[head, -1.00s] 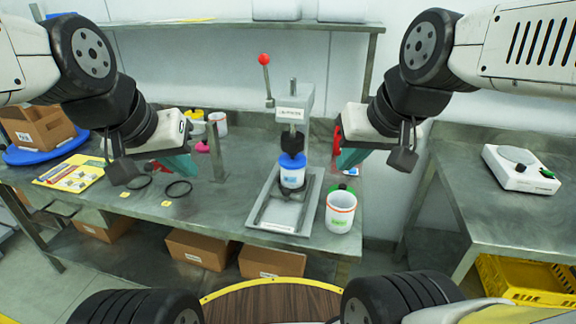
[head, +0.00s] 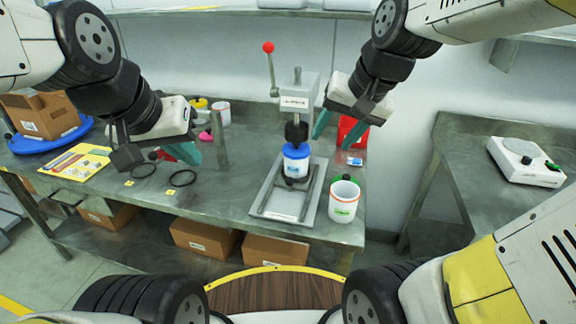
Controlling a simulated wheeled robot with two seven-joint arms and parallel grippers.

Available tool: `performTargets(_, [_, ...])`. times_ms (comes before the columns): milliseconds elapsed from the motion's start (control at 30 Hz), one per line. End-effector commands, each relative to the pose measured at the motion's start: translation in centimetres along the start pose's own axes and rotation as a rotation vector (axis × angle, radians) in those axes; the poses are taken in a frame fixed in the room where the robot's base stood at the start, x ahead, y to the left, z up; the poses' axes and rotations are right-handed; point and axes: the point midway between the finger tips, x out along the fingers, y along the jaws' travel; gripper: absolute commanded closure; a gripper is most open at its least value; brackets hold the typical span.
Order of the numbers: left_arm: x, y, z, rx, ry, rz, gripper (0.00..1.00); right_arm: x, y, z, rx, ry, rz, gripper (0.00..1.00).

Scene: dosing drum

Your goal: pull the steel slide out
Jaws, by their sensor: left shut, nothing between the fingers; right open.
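A bench press (head: 300,92) with a red-knobbed lever stands on the steel bench. Under its black plunger is a white tub with a blue lid (head: 297,158). The tub sits over a steel base frame with rails (head: 262,200); I cannot tell which part of it is the slide. My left gripper (head: 188,154) is shut and empty, left of the press and apart from it. My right gripper (head: 337,128) is open and empty, with teal fingers pointing down just right of the press head, apart from the frame.
A red bin (head: 352,130) is behind my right gripper. An upright post (head: 220,140) stands left of the press. Black rings (head: 183,178) and a yellow sheet (head: 78,160) lie on the left.

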Motion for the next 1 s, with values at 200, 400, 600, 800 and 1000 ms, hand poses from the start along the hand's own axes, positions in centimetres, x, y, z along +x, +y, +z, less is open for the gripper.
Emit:
performTargets(200, [0.0,0.0,0.0,0.000,0.000,0.000,1.00,7.6,-1.7,-4.7,0.267,-0.109,0.045,0.50])
performTargets(400, [0.0,0.0,0.0,0.000,0.000,0.000,1.00,16.1,-2.6,-7.3,0.493,-0.165,0.135,0.50])
performTargets(600, [0.0,0.0,0.0,0.000,0.000,0.000,1.00,22.9,-2.8,-8.1,0.649,-0.178,0.222,0.50])
performTargets(800, [0.0,0.0,0.0,0.000,0.000,0.000,1.00,25.6,-2.7,-8.1,0.705,-0.175,0.257,0.50])
performTargets(1000, [0.0,0.0,0.0,0.000,0.000,0.000,1.00,27.9,-2.2,-7.5,0.709,-0.176,0.260,0.50])
